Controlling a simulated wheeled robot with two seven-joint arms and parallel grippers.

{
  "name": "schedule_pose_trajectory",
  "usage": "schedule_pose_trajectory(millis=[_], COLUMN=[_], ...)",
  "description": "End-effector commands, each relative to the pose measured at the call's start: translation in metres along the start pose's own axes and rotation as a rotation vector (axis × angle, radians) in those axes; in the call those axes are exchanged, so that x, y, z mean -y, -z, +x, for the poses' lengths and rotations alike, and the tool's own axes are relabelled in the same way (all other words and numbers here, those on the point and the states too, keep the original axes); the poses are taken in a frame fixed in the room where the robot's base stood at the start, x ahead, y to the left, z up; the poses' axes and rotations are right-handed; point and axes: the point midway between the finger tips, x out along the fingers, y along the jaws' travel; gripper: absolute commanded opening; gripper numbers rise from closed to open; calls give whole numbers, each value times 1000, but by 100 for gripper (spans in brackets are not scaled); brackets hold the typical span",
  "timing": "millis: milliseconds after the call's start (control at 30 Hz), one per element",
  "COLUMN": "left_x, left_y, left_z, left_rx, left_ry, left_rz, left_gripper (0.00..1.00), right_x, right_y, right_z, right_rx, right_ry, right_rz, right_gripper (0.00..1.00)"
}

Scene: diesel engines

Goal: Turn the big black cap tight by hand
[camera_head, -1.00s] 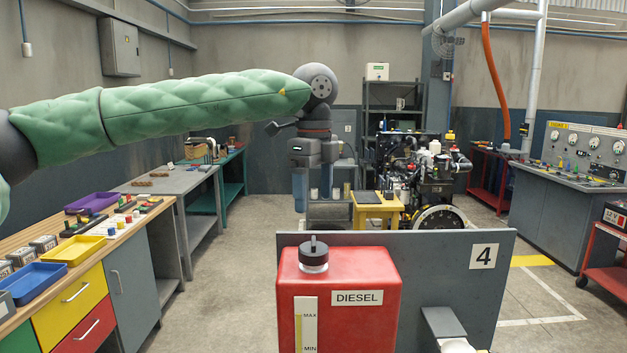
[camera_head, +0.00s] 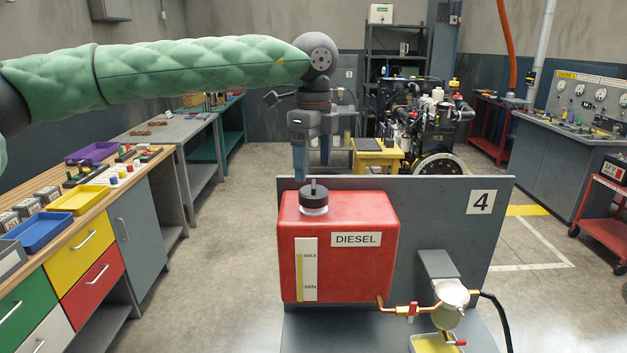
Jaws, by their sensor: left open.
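The big black cap (camera_head: 314,196) sits on the white neck at the top left of the red diesel tank (camera_head: 340,259). A small knob or bar stands up from the middle of the cap. My left gripper (camera_head: 312,178) hangs from the green-sleeved arm with its fingers pointing down, right over the cap. Its fingers are open and empty. The fingertips are close above the cap; I cannot tell whether they touch it. My right gripper is not in view.
A grey panel (camera_head: 430,219) marked 4 stands behind the tank. Fuel pipes and a filter (camera_head: 452,294) are at the tank's lower right. A workbench with a yellow tray (camera_head: 79,199) runs along the left. An engine (camera_head: 425,120) stands behind.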

Motion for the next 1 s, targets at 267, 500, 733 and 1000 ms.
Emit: schedule_pose_trajectory(millis=[267,500,733,1000], left_x=[0,0,0,0], left_y=[0,0,0,0], left_z=[23,42,44,46], left_rx=[1,0,0,0], left_ry=[0,-1,1,1], left_rz=[0,0,0,0], left_gripper=[80,80,80,80], right_x=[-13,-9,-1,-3], right_y=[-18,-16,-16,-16], right_z=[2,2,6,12], right_rx=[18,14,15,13], right_ry=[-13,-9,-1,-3], right_rz=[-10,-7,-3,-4], right_gripper=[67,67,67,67])
